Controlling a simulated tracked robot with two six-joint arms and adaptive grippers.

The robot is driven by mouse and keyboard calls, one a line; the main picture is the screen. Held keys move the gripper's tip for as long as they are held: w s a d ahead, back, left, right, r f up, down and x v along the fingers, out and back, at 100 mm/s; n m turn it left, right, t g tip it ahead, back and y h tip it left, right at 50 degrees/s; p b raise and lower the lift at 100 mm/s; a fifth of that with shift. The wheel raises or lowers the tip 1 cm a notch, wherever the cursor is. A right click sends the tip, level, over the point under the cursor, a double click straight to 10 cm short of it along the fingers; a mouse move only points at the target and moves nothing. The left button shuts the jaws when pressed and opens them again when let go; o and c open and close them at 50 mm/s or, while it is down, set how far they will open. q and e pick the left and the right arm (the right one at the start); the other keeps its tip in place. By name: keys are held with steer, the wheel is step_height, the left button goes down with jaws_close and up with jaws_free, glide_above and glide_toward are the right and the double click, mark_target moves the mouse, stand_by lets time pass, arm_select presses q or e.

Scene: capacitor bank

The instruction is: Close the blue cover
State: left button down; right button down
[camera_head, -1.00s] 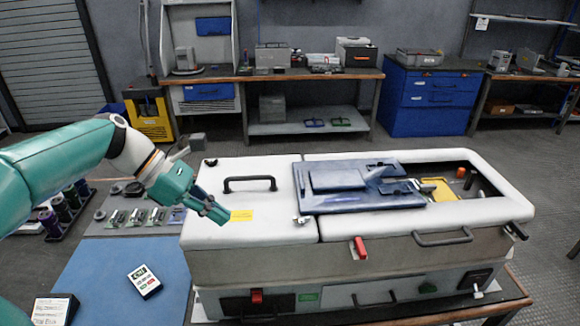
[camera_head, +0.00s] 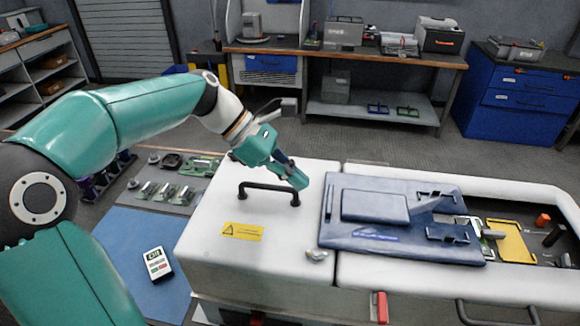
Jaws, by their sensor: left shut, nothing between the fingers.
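My left gripper (camera_head: 298,181) is shut and empty. It is above the cabinet's left lid (camera_head: 205,235), near the black handle (camera_head: 268,188) and left of the cover, apart from it. My right gripper is out of view.
A small latch (camera_head: 317,255) sits on the lid left of the cover. A red latch (camera_head: 382,307) is on the cabinet's front. A blue mat (camera_head: 125,235) with a handheld meter (camera_head: 157,264) lies at the left. Workbenches stand at the back.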

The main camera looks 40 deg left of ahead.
mark_target(324, 203)
arm_select(q)
steer(key=shift+x, duration=2.5)
steer(key=shift+a, duration=0.1)
